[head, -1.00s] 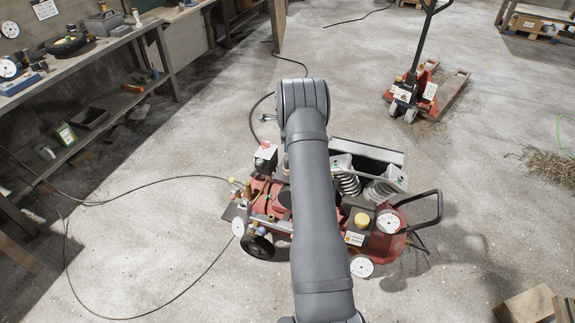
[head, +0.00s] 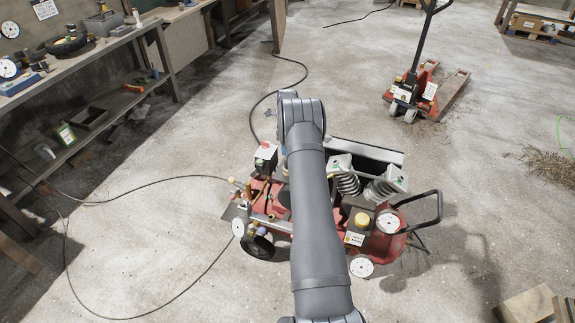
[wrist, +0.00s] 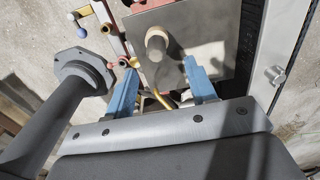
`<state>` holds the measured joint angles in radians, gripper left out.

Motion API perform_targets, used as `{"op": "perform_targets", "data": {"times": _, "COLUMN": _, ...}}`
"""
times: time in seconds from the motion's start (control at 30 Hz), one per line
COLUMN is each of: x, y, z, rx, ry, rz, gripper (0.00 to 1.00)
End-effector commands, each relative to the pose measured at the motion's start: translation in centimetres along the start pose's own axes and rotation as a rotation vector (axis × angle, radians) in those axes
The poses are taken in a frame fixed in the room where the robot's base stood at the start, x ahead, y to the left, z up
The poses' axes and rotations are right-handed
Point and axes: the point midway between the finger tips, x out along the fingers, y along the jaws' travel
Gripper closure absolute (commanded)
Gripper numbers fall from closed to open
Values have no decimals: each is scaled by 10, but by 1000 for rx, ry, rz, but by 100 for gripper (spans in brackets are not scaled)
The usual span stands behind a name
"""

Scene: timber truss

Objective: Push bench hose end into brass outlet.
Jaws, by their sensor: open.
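My gripper (wrist: 160,66) is open in the wrist view, its two blue fingers apart. In the head view my arm hides it above the red machine (head: 262,190). A bent brass-coloured tube (wrist: 161,98) shows between the fingers, and a small brass fitting (wrist: 133,62) is by the left fingertip. I cannot tell which fitting is the outlet. One dark hose (head: 150,185) runs from the bench side to the machine's left. Another dark hose (head: 303,66) curves from the panel at the back towards my wrist. I cannot make out a free hose end.
A grey plate with a round post (wrist: 156,44) lies beyond the fingertips. The workbench (head: 100,52) stands left, a pallet jack (head: 425,92) back right. Much floor is clear.

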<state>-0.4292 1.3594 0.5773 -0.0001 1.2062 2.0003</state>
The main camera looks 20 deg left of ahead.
Motion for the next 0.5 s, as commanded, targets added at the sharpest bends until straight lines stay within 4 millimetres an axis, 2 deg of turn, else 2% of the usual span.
{"op": "perform_targets", "data": {"times": 0.1, "x": 16, "y": 0, "z": 0, "rx": 0, "ry": 0, "rz": -1, "gripper": 49}}
{"op": "perform_targets", "data": {"times": 0.37, "x": 29, "y": 2, "z": -1, "rx": -1, "ry": 0, "rz": 0, "gripper": 49}}
{"op": "perform_targets", "data": {"times": 0.5, "x": 49, "y": 8, "z": -4, "rx": -1, "ry": 1, "rz": 2, "gripper": 49}}
